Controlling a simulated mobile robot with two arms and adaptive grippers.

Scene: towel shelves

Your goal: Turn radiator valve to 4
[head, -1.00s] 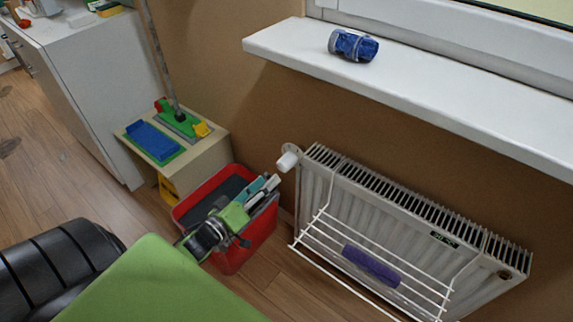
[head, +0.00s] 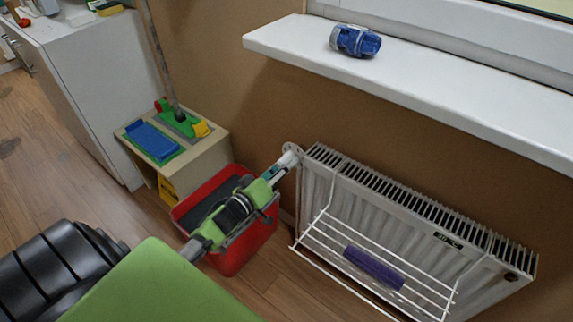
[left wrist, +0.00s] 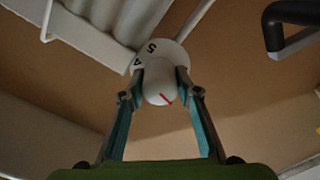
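The radiator valve (left wrist: 159,84) is a white round knob with a red mark, in front of a white dial collar showing 5 and, partly covered, 4. The red mark is on the knob's lower right face in the left wrist view. My left gripper (left wrist: 160,80) has one teal finger on each side of the knob, very close to it; whether both fingers press on it is unclear. In the head view the left gripper (head: 283,168) reaches the valve at the radiator's upper left corner and largely covers it. My right gripper is out of view.
The white radiator (head: 385,205) carries a wire rack (head: 325,238) with a purple cloth (head: 374,268). A red bin (head: 263,238) stands below my left arm. A windowsill (head: 450,85) with a blue item (head: 356,41) juts out above. A small wooden stand (head: 205,152) is left.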

